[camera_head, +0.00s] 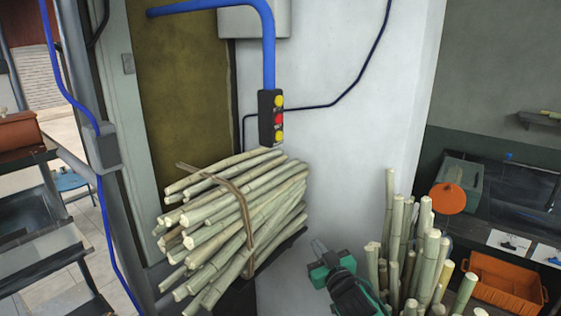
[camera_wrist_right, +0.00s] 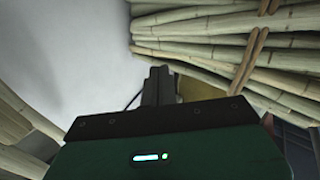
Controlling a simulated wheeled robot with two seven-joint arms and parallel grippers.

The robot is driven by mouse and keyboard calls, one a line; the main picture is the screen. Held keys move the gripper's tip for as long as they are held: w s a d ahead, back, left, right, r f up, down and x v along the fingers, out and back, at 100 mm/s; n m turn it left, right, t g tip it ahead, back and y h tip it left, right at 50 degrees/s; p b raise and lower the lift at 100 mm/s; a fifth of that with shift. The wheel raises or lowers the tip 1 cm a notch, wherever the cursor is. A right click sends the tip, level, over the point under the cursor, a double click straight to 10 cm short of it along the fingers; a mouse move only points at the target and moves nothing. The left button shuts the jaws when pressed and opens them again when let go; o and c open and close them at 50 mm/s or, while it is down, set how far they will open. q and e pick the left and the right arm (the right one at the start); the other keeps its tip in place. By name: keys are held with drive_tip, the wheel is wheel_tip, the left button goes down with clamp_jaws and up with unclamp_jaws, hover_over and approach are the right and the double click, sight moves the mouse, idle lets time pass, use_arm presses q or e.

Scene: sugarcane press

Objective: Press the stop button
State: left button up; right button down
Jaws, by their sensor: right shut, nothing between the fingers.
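A black button box (camera_head: 265,119) hangs at the end of a blue conduit on the white wall, in the upper middle of the head view. It has a red button (camera_head: 279,118) between two yellow buttons (camera_head: 278,101). My right gripper (camera_head: 318,246) is low in the head view, below and to the right of the box and well apart from it. In the right wrist view its dark fingers (camera_wrist_right: 158,86) are together with nothing between them. The button box does not show in the wrist view. My left gripper is not in view.
A tied bundle of cane stalks (camera_head: 235,215) sits below the button box, left of my right gripper. Upright cane stalks (camera_head: 425,260) stand close on its right. An orange crate (camera_head: 500,283) is at the lower right. The white wall around the box is mostly clear.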

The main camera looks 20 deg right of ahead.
sight(279, 119)
drive_tip(key=s+a+r+n+t+y+p, duration=0.1)
drive_tip(key=s+r+n+t+y, duration=0.1)
drive_tip(key=r, duration=1.5)
drive_tip(key=s+a+r+n+t+y+p, duration=0.1)
drive_tip(key=s+a+r+n+t+y, duration=0.1)
drive_tip(key=r, duration=1.5)
drive_tip(key=s+n+t+y, duration=0.1)
drive_tip(key=s+t+y, duration=0.1)
drive_tip(key=s+t, duration=0.1)
drive_tip(key=shift+s+t+y, duration=0.4)
drive_tip(key=shift+s, duration=0.05)
drive_tip(key=w+a, duration=0.4)
drive_tip(key=w, duration=0.3)
drive_tip(key=shift+w+a, duration=0.25)
drive_tip(key=shift+w, duration=0.05)
drive_tip(key=shift+w, duration=0.1)
drive_tip(key=shift+w+a, duration=0.25)
drive_tip(key=shift+w, duration=0.05)
